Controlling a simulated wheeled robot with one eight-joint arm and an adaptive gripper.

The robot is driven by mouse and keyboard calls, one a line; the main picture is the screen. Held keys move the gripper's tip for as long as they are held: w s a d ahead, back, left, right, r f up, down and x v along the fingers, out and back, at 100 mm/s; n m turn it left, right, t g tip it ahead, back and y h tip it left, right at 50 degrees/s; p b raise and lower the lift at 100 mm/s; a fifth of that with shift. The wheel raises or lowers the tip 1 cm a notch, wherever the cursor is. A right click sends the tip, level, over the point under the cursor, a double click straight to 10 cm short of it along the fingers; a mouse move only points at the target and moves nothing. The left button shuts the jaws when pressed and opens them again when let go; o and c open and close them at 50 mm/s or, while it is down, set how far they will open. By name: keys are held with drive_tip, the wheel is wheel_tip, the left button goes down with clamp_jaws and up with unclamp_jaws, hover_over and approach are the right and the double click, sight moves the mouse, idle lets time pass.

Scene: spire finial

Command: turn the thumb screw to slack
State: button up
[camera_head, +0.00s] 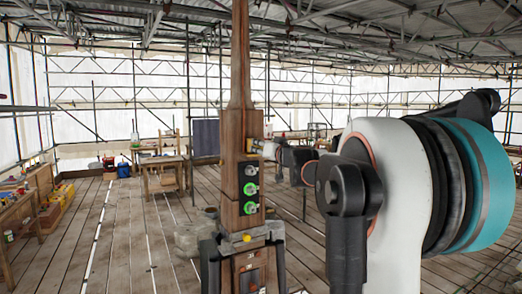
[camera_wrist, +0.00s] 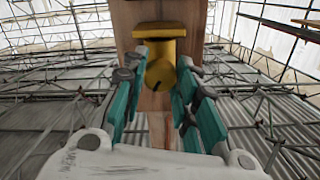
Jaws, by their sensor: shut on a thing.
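The thumb screw (camera_wrist: 159,73) is a yellow round knob in the wrist view, below a yellow block (camera_wrist: 158,30) on a wooden post. A small dark mark shows on its lower part. My gripper (camera_wrist: 163,68) has its teal fingers on both sides of the knob, shut on it. In the head view, my gripper (camera_head: 268,149) reaches in from the right to the upper part of the wooden post (camera_head: 231,155). There the thumb screw is mostly hidden by the gripper.
The post carries green-ringed round fittings (camera_head: 250,189) below my gripper, and a yellow knob (camera_head: 247,238) lower down. Grey stone blocks (camera_head: 193,236) lie by its foot. A workbench (camera_head: 163,172) stands behind at left. The plank floor between is largely clear.

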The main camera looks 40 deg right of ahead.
drive_tip(key=n, duration=0.6)
idle(0.6)
drive_tip(key=o, duration=1)
drive_tip(key=shift+o, duration=0.2)
drive_tip(key=shift+s, duration=0.1)
drive_tip(key=v, duration=0.7)
drive_tip(key=shift+s, duration=0.15)
